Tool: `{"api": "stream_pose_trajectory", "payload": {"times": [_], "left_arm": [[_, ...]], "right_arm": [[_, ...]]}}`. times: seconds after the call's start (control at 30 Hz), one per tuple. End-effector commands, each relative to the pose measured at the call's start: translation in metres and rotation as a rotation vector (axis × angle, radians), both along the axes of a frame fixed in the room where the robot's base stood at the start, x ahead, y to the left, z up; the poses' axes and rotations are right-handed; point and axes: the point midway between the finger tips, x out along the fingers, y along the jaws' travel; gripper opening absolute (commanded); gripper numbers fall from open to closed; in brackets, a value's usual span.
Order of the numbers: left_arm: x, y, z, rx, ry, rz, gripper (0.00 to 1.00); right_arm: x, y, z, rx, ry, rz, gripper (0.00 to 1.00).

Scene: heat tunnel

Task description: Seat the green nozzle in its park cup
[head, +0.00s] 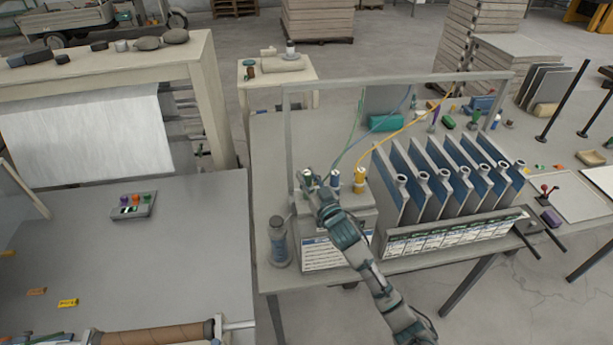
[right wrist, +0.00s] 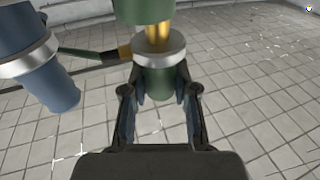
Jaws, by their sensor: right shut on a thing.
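The green nozzle (right wrist: 157,82) shows in the right wrist view with a pale metal collar and a brass section beside it. My right gripper (right wrist: 157,92) is shut on it, one finger on each side. In the head view my right gripper (head: 316,197) is at the left end of the nozzle row, at the green nozzle (head: 308,175) with its green hose. The park cup is hidden or too small to make out, so I cannot tell how the nozzle sits in it. My left gripper is not in view.
The blue nozzle (head: 335,179) stands close on the right, and the yellow nozzle (head: 359,180) beyond it. A grey frame (head: 286,130) with hanging hoses rises around them. A rack of upright panels (head: 432,172) stands to the right, a cylindrical container (head: 278,243) front left.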

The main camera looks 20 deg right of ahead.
Motion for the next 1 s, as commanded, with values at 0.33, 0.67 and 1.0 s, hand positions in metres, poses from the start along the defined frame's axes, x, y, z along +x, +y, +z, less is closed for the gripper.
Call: {"api": "stream_pose_trajectory", "payload": {"times": [0.33,0.67,1.0], "left_arm": [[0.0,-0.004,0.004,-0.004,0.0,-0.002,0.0],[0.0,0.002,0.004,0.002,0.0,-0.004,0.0],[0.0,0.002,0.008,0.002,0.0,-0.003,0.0]], "right_arm": [[-0.001,0.001,0.005,-0.003,-0.005,-0.001,0.0],[-0.001,-0.002,0.005,-0.001,-0.005,-0.001,0.0],[-0.001,-0.012,0.005,0.003,-0.005,-0.008,0.0]]}}
